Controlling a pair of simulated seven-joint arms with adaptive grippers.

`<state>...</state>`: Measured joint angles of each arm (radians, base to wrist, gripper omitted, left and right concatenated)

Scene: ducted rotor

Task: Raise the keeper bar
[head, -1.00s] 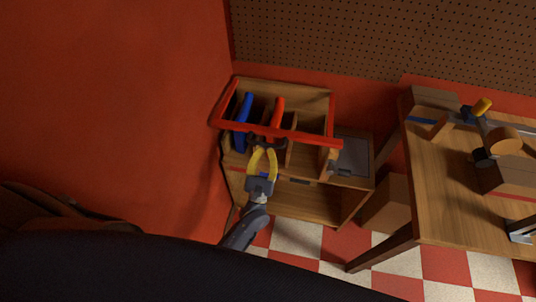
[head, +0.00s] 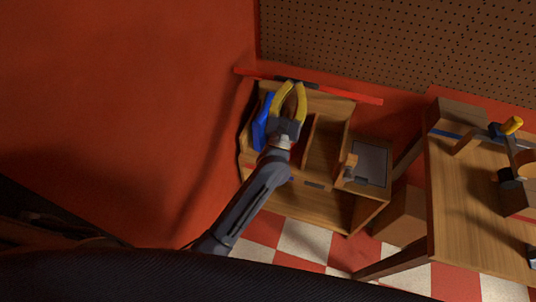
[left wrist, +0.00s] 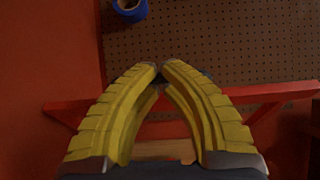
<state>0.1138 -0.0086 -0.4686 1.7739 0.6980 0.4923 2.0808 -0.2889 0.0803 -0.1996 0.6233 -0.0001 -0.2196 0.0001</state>
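The red keeper bar (head: 345,96) is up along the back of the wooden tool box (head: 345,122), in front of the wall. It slopes a little down to the right. In the left wrist view the red bar (left wrist: 262,95) runs across behind the yellow fingers. My left gripper (head: 294,84) reaches over the box, its fingertips at the dark middle part of the bar. In the left wrist view its fingertips (left wrist: 161,72) are nearly together on a dark piece. The fingers hide the bar's middle. My right gripper is not in view.
A blue-handled tool (head: 262,122) stands in the left of the box. A grey panel (head: 370,163) is on the cabinet at right. A wooden table (head: 465,205) with blocks and a yellow-ended tool (head: 512,125) stands further right. A pegboard (head: 400,50) covers the back wall.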

